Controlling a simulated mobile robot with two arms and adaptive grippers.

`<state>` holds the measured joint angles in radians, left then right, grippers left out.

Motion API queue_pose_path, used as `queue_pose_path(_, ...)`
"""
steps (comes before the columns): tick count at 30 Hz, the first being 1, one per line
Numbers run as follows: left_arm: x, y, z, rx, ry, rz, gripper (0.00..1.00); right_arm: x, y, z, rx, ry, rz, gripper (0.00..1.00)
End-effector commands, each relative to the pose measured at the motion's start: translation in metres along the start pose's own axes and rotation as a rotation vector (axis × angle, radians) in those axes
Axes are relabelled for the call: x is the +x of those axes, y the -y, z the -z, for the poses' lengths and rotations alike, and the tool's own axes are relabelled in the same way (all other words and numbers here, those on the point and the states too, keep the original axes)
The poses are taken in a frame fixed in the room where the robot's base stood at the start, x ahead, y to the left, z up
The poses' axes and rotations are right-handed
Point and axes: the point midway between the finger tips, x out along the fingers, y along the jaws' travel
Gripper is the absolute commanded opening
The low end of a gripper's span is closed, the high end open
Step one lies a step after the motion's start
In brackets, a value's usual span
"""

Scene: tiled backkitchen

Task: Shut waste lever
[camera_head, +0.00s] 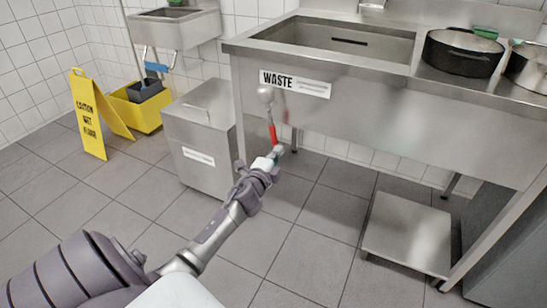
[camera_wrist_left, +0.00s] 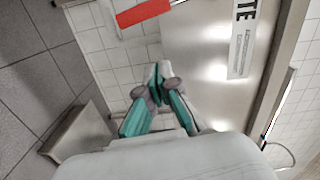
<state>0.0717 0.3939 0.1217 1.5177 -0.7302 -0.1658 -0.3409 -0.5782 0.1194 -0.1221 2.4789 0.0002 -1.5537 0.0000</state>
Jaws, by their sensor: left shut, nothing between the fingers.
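The waste lever has a red handle (camera_head: 272,134) that hangs down, slightly tilted, from a round metal pivot (camera_head: 265,94) on the sink's front, by the WASTE label (camera_head: 294,83). In the left wrist view the red handle (camera_wrist_left: 143,13) shows at the top edge, beyond the fingertips. My left gripper (camera_head: 275,153) is shut and empty, just below the lower end of the handle in the head view. The same gripper in the left wrist view (camera_wrist_left: 160,78) has its fingers together with a gap to the handle. I cannot tell the exact depth between them. My right gripper is not in view.
A metal bin (camera_head: 202,130) stands close left of my gripper. A yellow wet-floor sign (camera_head: 88,115) and yellow bucket (camera_head: 142,118) stand farther left.

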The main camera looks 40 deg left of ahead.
Motion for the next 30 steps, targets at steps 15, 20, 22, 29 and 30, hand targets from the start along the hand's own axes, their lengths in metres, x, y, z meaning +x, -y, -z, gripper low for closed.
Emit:
queue_pose_path(15, -0.038, 0.000, 0.000, 0.000, 0.000, 0.000, 0.00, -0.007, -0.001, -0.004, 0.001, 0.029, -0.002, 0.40)
queue_pose_path(20, -0.038, 0.000, 0.000, 0.000, 0.000, 0.000, 0.00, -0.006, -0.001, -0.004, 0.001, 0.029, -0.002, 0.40)
queue_pose_path(22, -0.038, 0.000, 0.000, 0.000, 0.000, 0.000, 0.00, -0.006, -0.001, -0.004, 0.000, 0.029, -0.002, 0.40)
queue_pose_path(29, -0.041, -0.002, 0.001, -0.014, 0.006, -0.007, 0.00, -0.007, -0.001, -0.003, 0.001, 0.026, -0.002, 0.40)
queue_pose_path(30, -0.044, -0.004, 0.003, -0.035, 0.019, -0.017, 0.00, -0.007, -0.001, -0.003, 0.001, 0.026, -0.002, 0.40)
